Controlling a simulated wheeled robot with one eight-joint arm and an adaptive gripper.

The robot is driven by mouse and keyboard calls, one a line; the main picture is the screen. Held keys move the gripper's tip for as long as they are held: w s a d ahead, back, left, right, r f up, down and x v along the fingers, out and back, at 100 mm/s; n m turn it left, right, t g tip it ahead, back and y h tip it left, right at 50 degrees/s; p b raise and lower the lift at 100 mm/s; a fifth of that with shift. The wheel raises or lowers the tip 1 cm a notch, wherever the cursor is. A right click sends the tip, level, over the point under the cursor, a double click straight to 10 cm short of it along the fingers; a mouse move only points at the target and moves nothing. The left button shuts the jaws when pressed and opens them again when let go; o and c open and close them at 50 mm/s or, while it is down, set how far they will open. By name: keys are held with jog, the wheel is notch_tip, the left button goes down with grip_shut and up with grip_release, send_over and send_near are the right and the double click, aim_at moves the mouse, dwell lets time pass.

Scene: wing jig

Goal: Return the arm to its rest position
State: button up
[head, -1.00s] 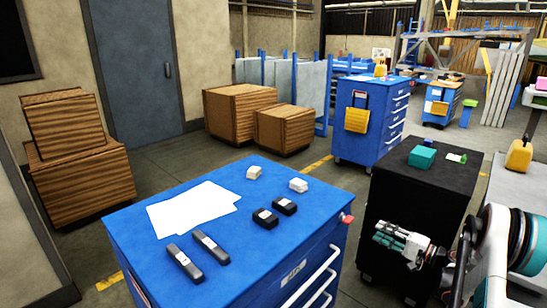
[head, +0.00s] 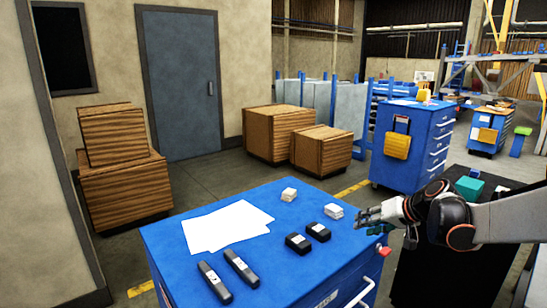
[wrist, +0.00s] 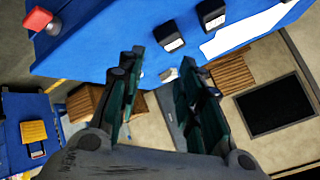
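My arm reaches in from the right edge of the head view, stretched out nearly level. My gripper (head: 368,218) is at the right edge of the blue cart top (head: 190,262), near the small white blocks (head: 334,211). In the wrist view my gripper (wrist: 158,68) has its two dark green fingers spread apart. No held object shows between them. A small pale block (wrist: 168,75) shows in the gap, beyond the fingertips.
Two black boxes (head: 298,243), two dark bar-shaped tools (head: 214,282) and white paper sheets (head: 228,226) lie on the blue cart. A red knob (head: 384,252) sits at its corner. A black cabinet (head: 415,285) with a teal box (head: 469,188) stands below my arm.

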jog(key=s+a+r+n+h, duration=0.2)
jog(key=s+a+r, duration=0.15)
jog(key=s, duration=0.35)
jog(key=s+a+r+n+h, duration=0.1)
jog(key=s+a+r+n, duration=0.25)
jog(key=s, duration=0.35)
jog(key=s+a+f+m+h, duration=0.1)
jog(key=s+f+m, duration=0.1)
jog(key=s, duration=0.8)
jog(key=s+a+f+m+h, duration=0.1)
jog(key=s+f+m, duration=0.1)
jog(key=s, duration=0.8)
jog(key=shift+s+a+f+g, duration=0.2)
jog(key=shift+s+f+g, duration=0.15)
jog(key=shift+f, duration=0.45)
